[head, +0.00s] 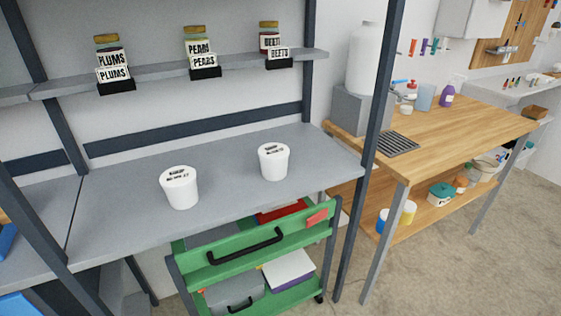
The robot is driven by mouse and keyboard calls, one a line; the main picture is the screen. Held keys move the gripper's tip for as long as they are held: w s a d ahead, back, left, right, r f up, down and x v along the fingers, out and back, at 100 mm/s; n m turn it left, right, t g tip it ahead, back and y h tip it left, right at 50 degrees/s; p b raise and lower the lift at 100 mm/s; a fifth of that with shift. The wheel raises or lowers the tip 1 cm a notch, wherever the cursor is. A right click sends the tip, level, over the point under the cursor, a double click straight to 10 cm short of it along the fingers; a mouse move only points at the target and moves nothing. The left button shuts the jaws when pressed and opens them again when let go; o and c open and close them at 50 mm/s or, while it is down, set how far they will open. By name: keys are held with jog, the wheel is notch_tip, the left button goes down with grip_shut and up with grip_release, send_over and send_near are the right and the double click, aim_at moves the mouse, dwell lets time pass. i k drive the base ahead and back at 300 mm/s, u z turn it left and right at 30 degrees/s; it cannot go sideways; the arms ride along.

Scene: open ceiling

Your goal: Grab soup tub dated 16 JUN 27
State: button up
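Two white tubs stand upright on the grey shelf (115,215). The left tub (180,190) is nearer the shelf's front edge. The right tub (274,164) stands farther back and to the right. Each has dark print on its lid and side, too small and blurred for me to read the dates for sure. The two tubs are apart, with bare shelf between them. My gripper is not in view.
Labelled jars of plums (111,62), pears (201,52) and beets (270,45) stand on a narrow upper shelf. A green cart (245,262) stands below. A dark post (374,130) rises at the right, before a wooden table (460,120). The grey shelf is otherwise clear.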

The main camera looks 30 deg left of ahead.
aim_at(273, 157)
jog(key=z, duration=0.05)
jog(key=i, duration=0.95)
jog(key=u, duration=1.5)
jog(key=i, duration=0.5)
jog(key=z, duration=0.05)
